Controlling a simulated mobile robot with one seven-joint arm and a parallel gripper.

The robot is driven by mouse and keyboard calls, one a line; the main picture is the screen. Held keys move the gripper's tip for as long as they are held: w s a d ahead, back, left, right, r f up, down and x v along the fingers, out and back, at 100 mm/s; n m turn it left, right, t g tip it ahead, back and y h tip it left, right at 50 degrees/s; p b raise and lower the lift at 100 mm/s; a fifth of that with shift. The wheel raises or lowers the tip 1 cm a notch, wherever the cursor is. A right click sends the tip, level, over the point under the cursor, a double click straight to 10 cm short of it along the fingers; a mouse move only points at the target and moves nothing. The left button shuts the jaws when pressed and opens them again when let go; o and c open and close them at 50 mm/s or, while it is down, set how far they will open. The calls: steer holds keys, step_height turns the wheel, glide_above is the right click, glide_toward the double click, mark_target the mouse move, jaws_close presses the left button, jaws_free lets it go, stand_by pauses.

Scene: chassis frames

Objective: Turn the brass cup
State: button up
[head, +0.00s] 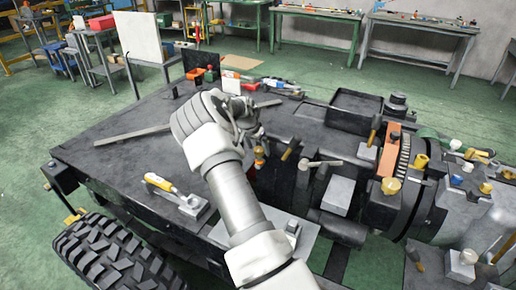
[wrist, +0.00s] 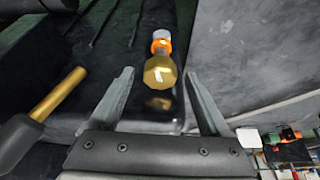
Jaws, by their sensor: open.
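A faceted brass cup (wrist: 160,73) with a small pale mark on its face shows between and beyond the fingertips of my gripper (wrist: 159,76) in the wrist view. The two fingers are spread wide, one on each side, with a gap to the cup. An orange collar and a pale grey cap (wrist: 162,38) are just above the cup in the picture. In the head view my gripper (head: 252,132) hangs over the chassis, and a small brass piece (head: 259,153) shows just below it. My wrist hides part of that spot.
A brass-ended rod with a dark grip (wrist: 58,95) lies left of my gripper in the wrist view. Other brass caps (head: 391,186) sit on the drum at right in the head view. A yellow-handled tool (head: 160,183) and a long flat bar (head: 132,135) lie on the deck.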

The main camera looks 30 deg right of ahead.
steer(key=v, duration=1.7)
steer(key=shift+p, duration=0.35)
steer(key=shift+a+r, duration=0.1)
steer(key=s+a+r+n+t+y, duration=0.1)
steer(key=s+a+r+n+y, duration=0.15)
steer(key=s+a+r, duration=0.5)
steer(key=s+a+r+n+t+y, duration=0.15)
steer(key=s+a+r+n, duration=0.3)
steer(key=s+a, duration=0.55)
steer(key=s+a+n, duration=0.2)
steer(key=s+a, duration=0.1)
steer(key=s, duration=0.5)
steer(key=s+a+n+t, duration=0.1)
steer(key=s+a+n, duration=0.2)
steer(key=s, duration=0.6)
steer(key=shift+s+a+n+p, duration=0.25)
steer(key=shift+a+n+p, duration=0.05)
steer(key=shift+p, duration=0.05)
